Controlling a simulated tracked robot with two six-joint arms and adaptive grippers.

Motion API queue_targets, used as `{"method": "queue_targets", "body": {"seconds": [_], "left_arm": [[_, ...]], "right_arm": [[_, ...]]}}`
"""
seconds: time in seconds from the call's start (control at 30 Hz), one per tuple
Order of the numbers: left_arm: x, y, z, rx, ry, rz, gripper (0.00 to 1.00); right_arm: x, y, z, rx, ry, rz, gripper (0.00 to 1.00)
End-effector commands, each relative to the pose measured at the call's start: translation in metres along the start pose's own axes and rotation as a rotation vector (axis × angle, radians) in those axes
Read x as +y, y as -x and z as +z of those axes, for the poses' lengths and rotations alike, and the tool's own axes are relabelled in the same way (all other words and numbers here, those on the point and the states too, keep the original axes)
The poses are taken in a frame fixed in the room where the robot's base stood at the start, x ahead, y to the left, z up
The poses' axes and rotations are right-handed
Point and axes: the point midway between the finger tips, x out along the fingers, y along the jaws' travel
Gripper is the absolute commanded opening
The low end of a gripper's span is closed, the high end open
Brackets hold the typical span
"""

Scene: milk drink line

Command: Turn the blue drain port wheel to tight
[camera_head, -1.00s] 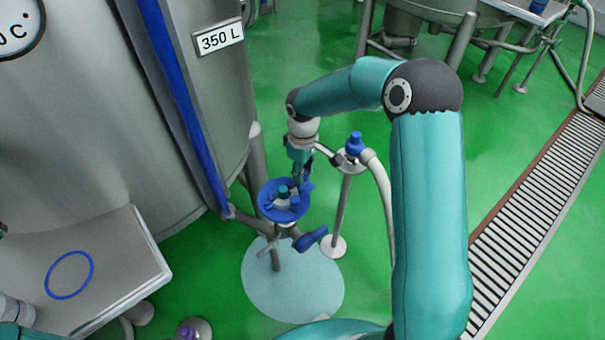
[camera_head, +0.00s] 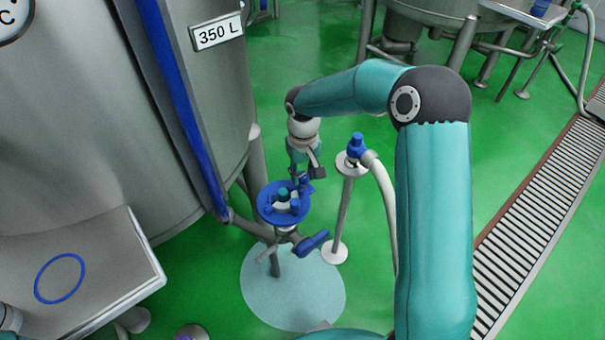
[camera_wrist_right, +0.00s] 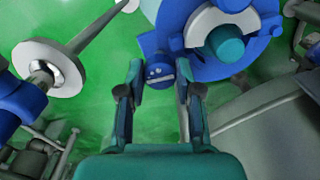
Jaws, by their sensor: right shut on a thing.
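The blue drain port wheel (camera_head: 270,208) lies face up on a pipe beside the tank, with a teal hub (camera_head: 283,192) in its middle. My right gripper (camera_head: 304,182) is at the wheel's far right rim. In the right wrist view the wheel (camera_wrist_right: 200,68) fills the top, and the right gripper (camera_wrist_right: 158,85) has its two fingers on either side of a round blue knob (camera_wrist_right: 160,72) at the rim, shut on it. In the head view, the fingers partly hide this contact. My left gripper is not in view.
A blue lever (camera_head: 314,241) sticks out below the wheel, over a pale disc (camera_head: 300,300) on the floor. A stand with a blue cap (camera_head: 356,142) and a white hose is close on the right. The large tank (camera_head: 90,130) and a steel bench (camera_head: 110,275) flank the left.

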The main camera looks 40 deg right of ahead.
Motion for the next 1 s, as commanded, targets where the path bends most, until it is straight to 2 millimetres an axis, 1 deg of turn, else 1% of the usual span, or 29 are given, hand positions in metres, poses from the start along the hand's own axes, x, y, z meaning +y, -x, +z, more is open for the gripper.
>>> {"method": "queue_targets", "body": {"seconds": [0.33,0.37,0.4,0.5,0.83,0.93,1.0], "left_arm": [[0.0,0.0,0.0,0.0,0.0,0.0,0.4],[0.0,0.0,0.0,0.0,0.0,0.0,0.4],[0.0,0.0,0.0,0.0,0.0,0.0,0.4],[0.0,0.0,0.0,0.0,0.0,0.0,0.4],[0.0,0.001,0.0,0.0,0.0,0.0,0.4],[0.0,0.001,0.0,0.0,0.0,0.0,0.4],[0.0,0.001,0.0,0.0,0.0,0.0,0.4]], "right_arm": [[0.0,0.002,-0.001,0.005,-0.006,-0.001,0.0],[0.0,0.001,-0.001,0.005,-0.006,-0.001,0.39],[0.0,0.001,-0.001,0.004,-0.005,-0.001,0.46],[0.0,0.001,-0.001,0.003,-0.005,-0.001,0.59],[0.0,0.002,0.0,0.002,-0.004,-0.001,0.59],[0.0,0.009,-0.001,0.002,-0.004,0.0,0.59],[0.0,0.018,-0.001,0.004,-0.005,-0.001,0.59]]}}
